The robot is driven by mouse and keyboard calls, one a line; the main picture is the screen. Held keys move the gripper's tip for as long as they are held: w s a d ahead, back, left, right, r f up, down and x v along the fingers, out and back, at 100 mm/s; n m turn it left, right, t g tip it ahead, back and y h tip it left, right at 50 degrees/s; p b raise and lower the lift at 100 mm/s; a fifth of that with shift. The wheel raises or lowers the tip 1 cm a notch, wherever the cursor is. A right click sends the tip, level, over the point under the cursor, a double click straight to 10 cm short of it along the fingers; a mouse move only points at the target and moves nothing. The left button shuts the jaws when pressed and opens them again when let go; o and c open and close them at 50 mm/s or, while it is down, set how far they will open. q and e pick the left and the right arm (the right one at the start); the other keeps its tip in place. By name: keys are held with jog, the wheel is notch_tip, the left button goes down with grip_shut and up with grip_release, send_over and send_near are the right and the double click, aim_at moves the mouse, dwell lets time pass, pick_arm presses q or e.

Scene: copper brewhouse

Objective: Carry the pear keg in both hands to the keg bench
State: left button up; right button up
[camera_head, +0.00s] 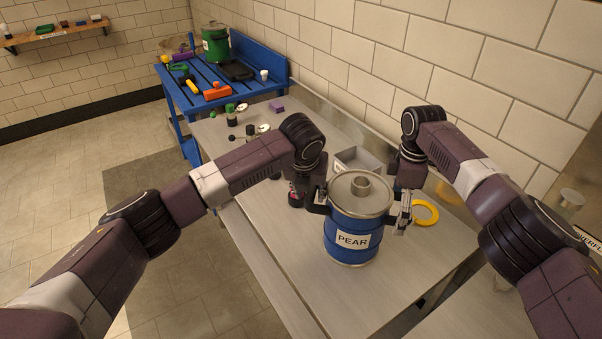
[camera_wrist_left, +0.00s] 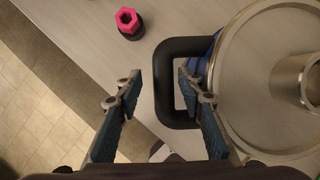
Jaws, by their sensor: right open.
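The pear keg (camera_head: 357,222) is a blue drum with a steel lid and a PEAR label, upright on the steel counter (camera_head: 284,262). Its lid (camera_wrist_left: 265,75) and black left handle (camera_wrist_left: 178,122) show in the left wrist view. My left gripper (camera_head: 316,196) is open at this handle; in the left wrist view its fingers (camera_wrist_left: 158,84) are apart, with the handle's outer bar between them. My right gripper (camera_head: 402,217) is open at the keg's right side; its handle is mostly hidden. A blue bench (camera_head: 273,70) with a green keg (camera_head: 215,42) stands at the back.
A yellow ring (camera_head: 425,212) lies right of the keg and a grey tray (camera_head: 352,159) behind it. A pink hexagonal piece (camera_wrist_left: 127,18) stands near the left handle. Small bottles and a purple block (camera_head: 277,107) are farther back. Floor left of the counter is clear.

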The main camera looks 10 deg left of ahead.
pick_arm(q)
jog(key=v, duration=1.2)
pick_arm(e)
notch_tip(320, 180, up, 12)
dwell(0.4)
